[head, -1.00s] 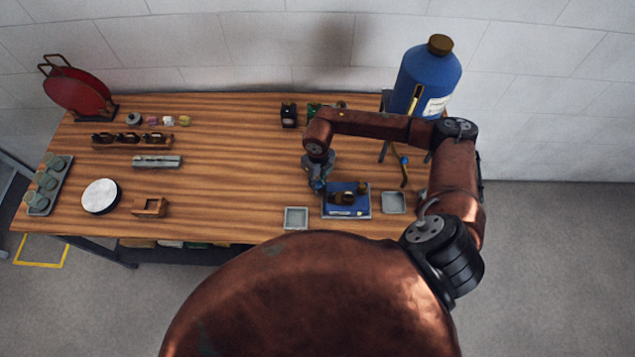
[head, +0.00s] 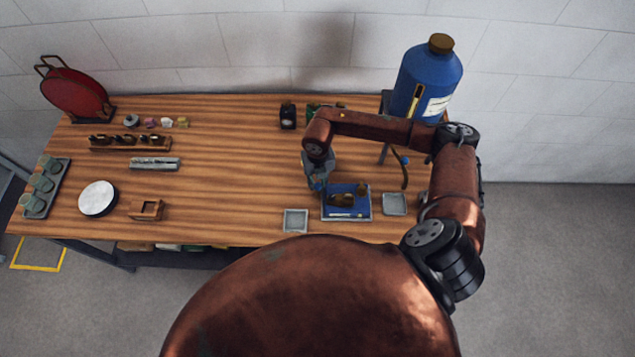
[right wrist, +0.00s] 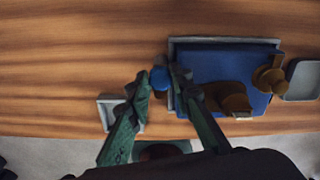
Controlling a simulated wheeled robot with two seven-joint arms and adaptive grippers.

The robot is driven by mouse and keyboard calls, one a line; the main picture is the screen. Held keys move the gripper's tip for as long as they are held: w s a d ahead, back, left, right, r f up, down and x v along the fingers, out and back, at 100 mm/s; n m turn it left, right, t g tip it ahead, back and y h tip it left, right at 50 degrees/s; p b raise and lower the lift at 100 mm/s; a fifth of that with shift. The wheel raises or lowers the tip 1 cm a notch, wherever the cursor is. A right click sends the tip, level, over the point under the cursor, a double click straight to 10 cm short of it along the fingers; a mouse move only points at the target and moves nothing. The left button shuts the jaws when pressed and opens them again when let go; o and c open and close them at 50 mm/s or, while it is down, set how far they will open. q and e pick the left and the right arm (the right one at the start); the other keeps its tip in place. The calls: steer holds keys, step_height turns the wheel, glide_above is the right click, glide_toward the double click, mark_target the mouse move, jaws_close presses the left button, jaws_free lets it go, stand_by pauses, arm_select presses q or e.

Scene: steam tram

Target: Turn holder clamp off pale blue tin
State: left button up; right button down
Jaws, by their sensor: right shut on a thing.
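My right gripper (head: 317,188) is at the left edge of the blue holder (head: 338,190), over the right part of the bench. In the right wrist view its green fingers (right wrist: 160,80) are closed on a small round blue knob (right wrist: 160,78). The holder also shows there as a blue plate (right wrist: 220,64) in a grey tray, with brown clamp-like parts (right wrist: 230,97) on it, just right of the fingers. I cannot make out a pale blue tin. What lies below the knob is hidden. My left gripper is out of view.
Small grey trays flank the holder, one at left (head: 295,220) and one at right (head: 395,204). A big blue bottle (head: 428,80) stands at the back right. A small wooden frame (head: 146,210) and a white disc (head: 97,198) are at left. The middle of the bench (head: 235,170) is clear.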

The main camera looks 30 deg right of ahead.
mark_target(317, 185)
steer(key=c, duration=1.7)
jaws_free()
step_height(317, 185, up, 12)
